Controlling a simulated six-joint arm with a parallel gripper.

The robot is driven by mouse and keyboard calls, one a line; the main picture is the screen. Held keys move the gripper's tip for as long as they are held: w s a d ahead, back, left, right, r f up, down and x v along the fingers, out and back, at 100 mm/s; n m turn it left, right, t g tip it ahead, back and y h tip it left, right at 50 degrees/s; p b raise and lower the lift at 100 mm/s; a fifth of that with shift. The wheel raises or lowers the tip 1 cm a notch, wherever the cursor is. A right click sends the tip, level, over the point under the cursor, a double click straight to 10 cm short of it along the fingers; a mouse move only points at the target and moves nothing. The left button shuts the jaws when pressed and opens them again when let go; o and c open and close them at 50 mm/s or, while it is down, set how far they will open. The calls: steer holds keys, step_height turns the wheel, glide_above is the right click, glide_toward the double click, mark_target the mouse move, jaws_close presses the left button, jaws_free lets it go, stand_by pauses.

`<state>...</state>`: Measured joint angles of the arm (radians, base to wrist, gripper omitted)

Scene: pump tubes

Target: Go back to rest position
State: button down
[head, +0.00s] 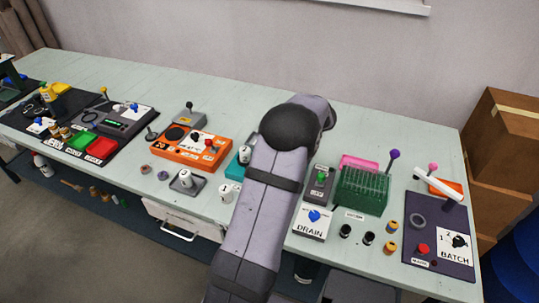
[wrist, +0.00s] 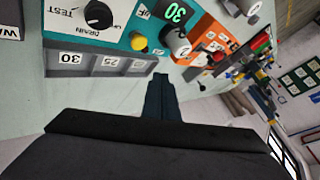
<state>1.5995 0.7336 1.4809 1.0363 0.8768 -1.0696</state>
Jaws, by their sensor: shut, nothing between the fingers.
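My gripper (wrist: 160,82) points out from the bottom of the wrist view. Its dark fingers are together, with nothing between them, near a grey block with number labels (wrist: 100,62). I cannot tell the exact gap to the block. A teal device (wrist: 125,28) with a black knob, a yellow button and a green "30" display is beyond the block. In the head view my arm crosses the middle of the bench (head: 95,68), and my gripper is hidden behind it. Most of the teal device (head: 237,168) is hidden there too.
Right of my arm are a DRAIN panel (head: 312,222), a green rack (head: 363,190), a pink tray (head: 359,162) and a dark BATCH mat (head: 437,211). Left are an orange device (head: 188,152) and a dark mat with red and green trays (head: 100,148). The bench's back left is clear.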

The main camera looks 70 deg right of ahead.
steer(key=shift+w, duration=0.1)
stand_by(0.5)
steer(key=w+a+n+g+y+p, duration=0.1)
steer(key=w+a+n+y, duration=0.1)
steer(key=w+a, duration=0.55)
steer(key=w+a+r+n+g+y, duration=0.15)
steer(key=w+a, duration=0.35)
steer(key=a, duration=0.6)
steer(key=w+a+n+g+y+p, duration=0.1)
steer(key=w+a+n+y, duration=0.1)
steer(key=w+a, duration=0.55)
steer(key=s+a+n+g, duration=0.3)
steer(key=a, duration=1.3)
steer(key=s+a+n+g+h+p, duration=0.1)
steer(key=s+a+n, duration=0.4)
steer(key=s+a, duration=0.5)
steer(key=a+g+p, duration=0.1)
steer(key=a, duration=0.3)
steer(key=shift+s+h, duration=0.15)
steer(key=shift+h, duration=0.2)
steer(key=shift+a+r, duration=0.1)
